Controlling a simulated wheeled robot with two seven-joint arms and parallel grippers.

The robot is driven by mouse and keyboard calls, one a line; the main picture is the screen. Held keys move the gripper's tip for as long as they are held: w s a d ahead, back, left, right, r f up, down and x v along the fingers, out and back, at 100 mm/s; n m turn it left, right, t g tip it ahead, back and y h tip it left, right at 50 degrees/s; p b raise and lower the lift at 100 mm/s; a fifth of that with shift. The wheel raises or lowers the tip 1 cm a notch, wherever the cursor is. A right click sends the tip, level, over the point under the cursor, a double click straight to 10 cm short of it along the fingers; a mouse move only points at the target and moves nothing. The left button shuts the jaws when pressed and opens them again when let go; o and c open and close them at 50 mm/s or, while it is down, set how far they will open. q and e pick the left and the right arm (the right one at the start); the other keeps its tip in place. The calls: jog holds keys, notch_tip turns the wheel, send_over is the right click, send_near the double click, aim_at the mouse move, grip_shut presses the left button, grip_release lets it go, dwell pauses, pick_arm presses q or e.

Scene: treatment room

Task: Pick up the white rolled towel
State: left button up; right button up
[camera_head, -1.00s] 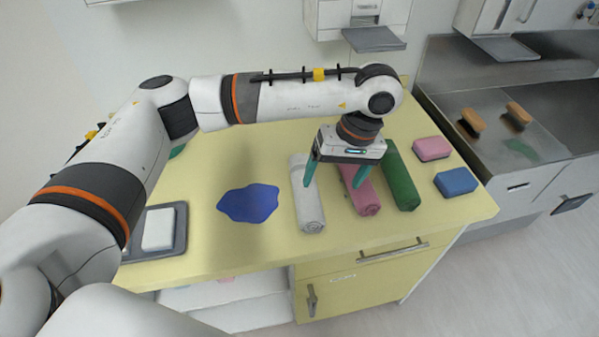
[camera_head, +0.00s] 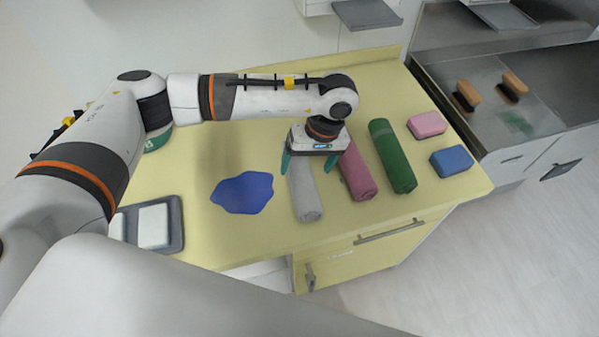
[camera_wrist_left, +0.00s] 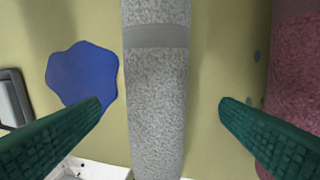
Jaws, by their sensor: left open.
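The white rolled towel (camera_head: 306,196) lies lengthwise on the yellow table, looking light grey, with its upper part hidden behind my gripper in the head view. In the left wrist view the towel (camera_wrist_left: 157,100) runs between the fingers, with a smooth grey band near the top. My left gripper (camera_head: 308,166) is open and empty above the towel, pointing down. Its green fingertips (camera_wrist_left: 160,102) are wide apart, one on each side of the towel, and neither appears to touch it. My right gripper is not in view.
A pink rolled towel (camera_head: 357,174) lies close to the right, then a green one (camera_head: 393,157). A blue flat patch (camera_head: 243,193) is to the left. A grey tray (camera_head: 176,224) holds white blocks. Pink (camera_head: 427,125) and blue (camera_head: 452,161) blocks sit at the right.

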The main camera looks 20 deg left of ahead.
aim_at(302, 170)
pick_arm(q)
jog(key=x, duration=0.1)
jog(key=p+x, duration=0.1)
jog(key=x, duration=0.1)
jog(key=shift+a+f, duration=0.1)
jog(key=shift+a, duration=0.25)
jog(key=shift+f, duration=0.3)
jog(key=c, duration=1.1)
jog(key=shift+r, duration=0.1)
